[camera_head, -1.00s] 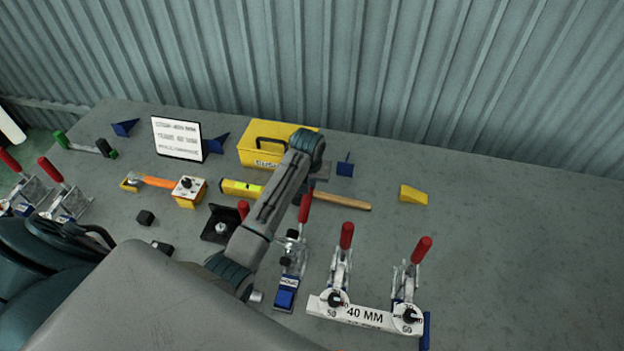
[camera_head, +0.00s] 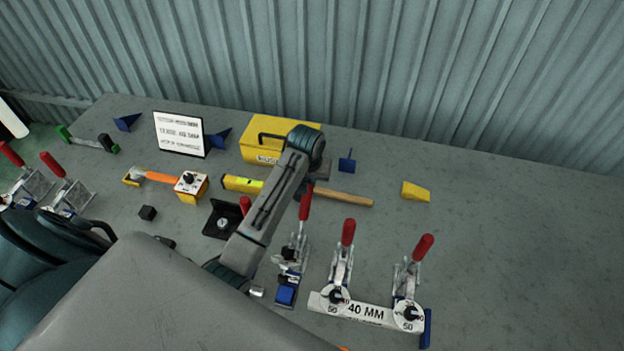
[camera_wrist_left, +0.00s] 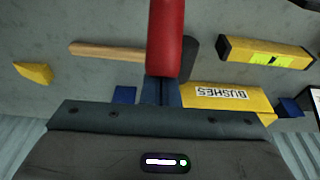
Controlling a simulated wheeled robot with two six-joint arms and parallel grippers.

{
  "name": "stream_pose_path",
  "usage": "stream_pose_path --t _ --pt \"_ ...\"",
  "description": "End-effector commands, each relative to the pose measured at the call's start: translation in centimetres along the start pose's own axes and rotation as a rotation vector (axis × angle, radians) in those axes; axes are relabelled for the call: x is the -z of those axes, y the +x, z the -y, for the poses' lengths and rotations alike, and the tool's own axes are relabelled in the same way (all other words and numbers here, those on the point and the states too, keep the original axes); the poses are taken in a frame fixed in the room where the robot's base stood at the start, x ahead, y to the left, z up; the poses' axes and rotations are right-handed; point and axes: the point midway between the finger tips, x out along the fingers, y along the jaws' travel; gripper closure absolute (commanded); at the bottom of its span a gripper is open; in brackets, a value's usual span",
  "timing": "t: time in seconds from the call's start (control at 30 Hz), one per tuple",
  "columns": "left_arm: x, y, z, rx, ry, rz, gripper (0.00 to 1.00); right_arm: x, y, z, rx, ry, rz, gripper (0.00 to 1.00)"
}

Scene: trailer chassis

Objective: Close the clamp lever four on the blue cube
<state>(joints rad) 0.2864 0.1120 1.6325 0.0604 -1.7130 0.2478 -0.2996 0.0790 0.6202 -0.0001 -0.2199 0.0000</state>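The blue cube (camera_head: 286,293) sits at the front of a metal toggle clamp (camera_head: 293,255) near the middle of the table. A dark clamp tip is low over the cube; whether they touch is unclear. That clamp's red lever (camera_head: 306,202) stands nearly upright, its top beside my left gripper (camera_head: 314,172). My arm hides most of this gripper in the head view. In the left wrist view, a red lever (camera_wrist_left: 165,38) fills the upper middle, directly in front of the gripper body. My right gripper is in neither view.
Two clamps with red levers (camera_head: 347,232) (camera_head: 423,247) stand to the right, with a white 40 MM bar (camera_head: 366,312). Behind are a hammer (camera_head: 345,199), a yellow box (camera_head: 290,133) and a yellow wedge (camera_head: 416,191). The table's right side is clear.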

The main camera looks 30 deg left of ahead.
Motion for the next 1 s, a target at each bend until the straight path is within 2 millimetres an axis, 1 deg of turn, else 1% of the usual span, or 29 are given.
stream_pose_path --t 0.03,0.17,0.57,1.0 --pt "-1.1 0.6 0.0 0.0 0.001 0.027 1.0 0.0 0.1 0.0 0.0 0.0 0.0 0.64" --pt "-1.4 0.2 0.0 0.0 0.0 0.028 1.0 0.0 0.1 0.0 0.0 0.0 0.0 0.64" --pt "-1.1 -0.3 0.0 0.001 0.0 0.016 1.0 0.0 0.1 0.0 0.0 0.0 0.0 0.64" --pt "-2.9 -2.1 0.0 0.001 0.0 0.014 1.0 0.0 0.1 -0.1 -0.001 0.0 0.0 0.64"
